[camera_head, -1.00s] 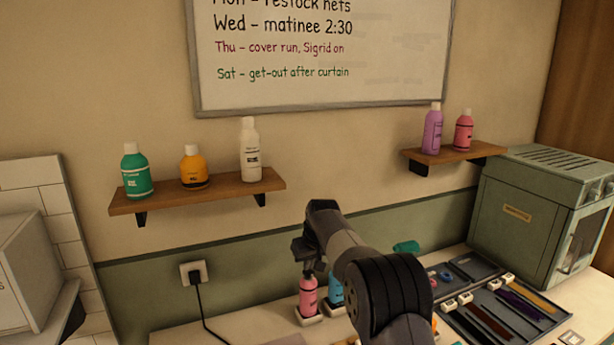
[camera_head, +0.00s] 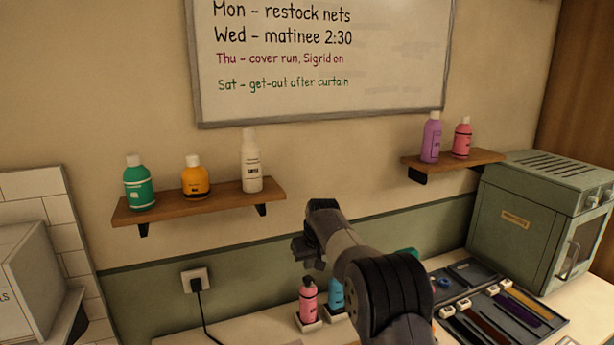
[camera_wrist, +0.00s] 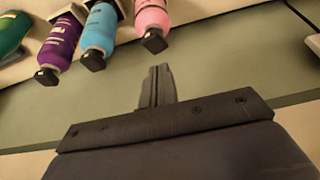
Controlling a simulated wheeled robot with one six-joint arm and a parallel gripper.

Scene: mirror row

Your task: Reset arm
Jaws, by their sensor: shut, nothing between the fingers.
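My gripper (camera_wrist: 157,86) is shut and empty in the wrist view, its fingers together in front of the green lower wall. In the head view my arm reaches up over the counter, and the fingers are hard to make out there. A pink bottle (camera_head: 308,300) and a blue bottle (camera_head: 336,294) stand in holders on the counter just below and beside my arm. The wrist view shows the pink bottle (camera_wrist: 153,20), the blue bottle (camera_wrist: 98,32), a purple bottle (camera_wrist: 60,45) and part of a green one (camera_wrist: 12,32), apart from the fingers.
A left shelf (camera_head: 200,203) holds green, orange and white bottles. A right shelf (camera_head: 453,160) holds purple and pink ones. A green cabinet (camera_head: 520,220) and a dark tray (camera_head: 505,320) stand at right. A socket (camera_head: 197,280) with a cord is on the wall.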

